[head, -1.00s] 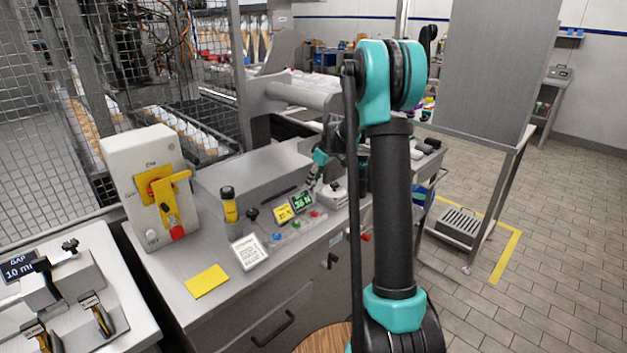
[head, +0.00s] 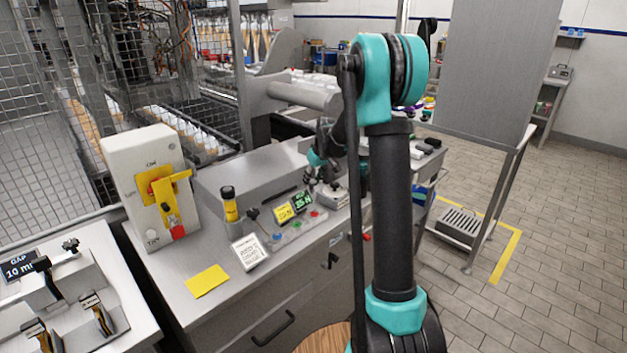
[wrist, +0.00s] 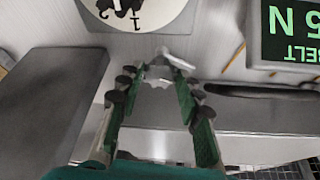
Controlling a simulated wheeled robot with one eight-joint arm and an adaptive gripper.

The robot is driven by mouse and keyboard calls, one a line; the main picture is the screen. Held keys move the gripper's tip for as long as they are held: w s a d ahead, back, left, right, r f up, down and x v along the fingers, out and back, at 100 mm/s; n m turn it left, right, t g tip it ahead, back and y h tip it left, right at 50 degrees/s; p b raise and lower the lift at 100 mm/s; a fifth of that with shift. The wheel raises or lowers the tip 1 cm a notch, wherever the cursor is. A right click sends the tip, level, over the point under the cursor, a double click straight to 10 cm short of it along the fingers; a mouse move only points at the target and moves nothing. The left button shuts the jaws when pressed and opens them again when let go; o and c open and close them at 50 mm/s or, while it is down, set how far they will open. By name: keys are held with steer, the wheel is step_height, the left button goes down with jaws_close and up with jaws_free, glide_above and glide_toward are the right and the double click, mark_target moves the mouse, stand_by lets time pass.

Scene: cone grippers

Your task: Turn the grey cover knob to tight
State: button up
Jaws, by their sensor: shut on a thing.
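The grey cover knob (wrist: 157,84) shows in the wrist view as a small lobed grey shape between the fingertips. My gripper (wrist: 158,72) has its green-lined fingers closed in on it from both sides. A short light-grey bar (wrist: 176,58) shows just beyond the fingertips; I cannot tell whether it is part of the knob. In the head view my gripper (head: 328,186) is small and low over the machine's top, by the green display (head: 302,201). The knob cannot be made out there. Any tight marking on it is not readable.
A round white dial plate (wrist: 135,10) with black marks lies near the gripper. The green belt display shows upside down in the wrist view (wrist: 290,32). A yellow display (head: 283,212) and coloured buttons sit left of the gripper. A yellow-handled switch box (head: 150,185) stands farther left.

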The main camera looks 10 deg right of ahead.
steer(key=m, duration=0.2)
steer(key=m+h, duration=0.1)
steer(key=shift+a+m, duration=0.2)
steer(key=shift+m, duration=0.2)
steer(key=m+h, duration=0.1)
steer(key=m, duration=0.2)
steer(key=shift+a+m+h, duration=0.2)
steer(key=shift+m+h, duration=0.1)
steer(key=shift+h, duration=0.1)
steer(key=m+h, duration=0.1)
steer(key=m, duration=0.2)
steer(key=m+h, duration=0.1)
steer(key=m, duration=0.1)
steer(key=shift+w+a+m+g, duration=0.1)
steer(key=shift+a+m+g, duration=0.05)
steer(key=shift+m+g, duration=0.25)
steer(key=o, duration=1.2)
steer(key=shift+c, duration=0.2)
steer(key=v, duration=1.2)
